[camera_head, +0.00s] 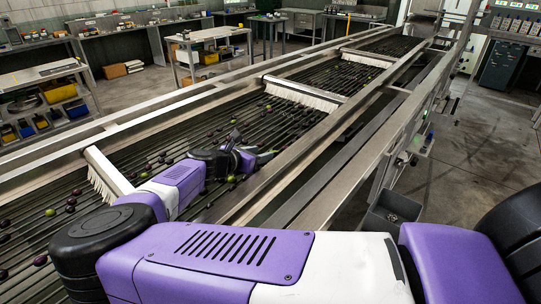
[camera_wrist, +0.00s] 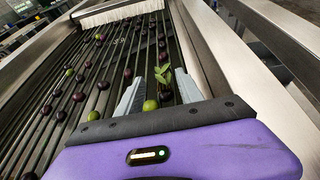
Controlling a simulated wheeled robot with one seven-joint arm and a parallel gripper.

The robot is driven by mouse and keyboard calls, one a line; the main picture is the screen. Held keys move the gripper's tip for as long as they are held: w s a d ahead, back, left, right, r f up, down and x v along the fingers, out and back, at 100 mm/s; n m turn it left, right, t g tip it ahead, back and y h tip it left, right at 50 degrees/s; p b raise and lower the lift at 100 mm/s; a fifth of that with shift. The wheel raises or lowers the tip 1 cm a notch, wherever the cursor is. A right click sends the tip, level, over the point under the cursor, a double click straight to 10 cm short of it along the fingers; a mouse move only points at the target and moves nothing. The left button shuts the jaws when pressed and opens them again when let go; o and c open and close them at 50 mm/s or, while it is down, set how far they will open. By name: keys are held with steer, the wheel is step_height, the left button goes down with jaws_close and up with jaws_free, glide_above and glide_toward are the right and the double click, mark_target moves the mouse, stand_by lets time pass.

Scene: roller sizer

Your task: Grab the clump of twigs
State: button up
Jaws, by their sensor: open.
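The clump of twigs (camera_wrist: 162,73) shows in the wrist view as a small tuft with green leaves on the roller bed. It appears between the two fingertips of my gripper (camera_wrist: 160,80), nearer the right finger. I cannot tell whether a finger touches it. My gripper is open, its grey fingers reaching down towards the rollers.
Dark purple and green olives lie scattered on the rollers, with a green olive (camera_wrist: 150,105) between my fingers. White brush bars (camera_head: 300,93) cross the bed. A metal side rail (camera_wrist: 205,50) runs close on the right.

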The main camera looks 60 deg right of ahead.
steer(key=p+x, duration=0.1)
steer(key=x, duration=0.4)
steer(key=shift+s+a+f+p, duration=0.1)
steer(key=shift+s+f+p, duration=0.1)
steer(key=shift+p, duration=0.15)
steer(key=shift+r, duration=0.1)
jaws_close()
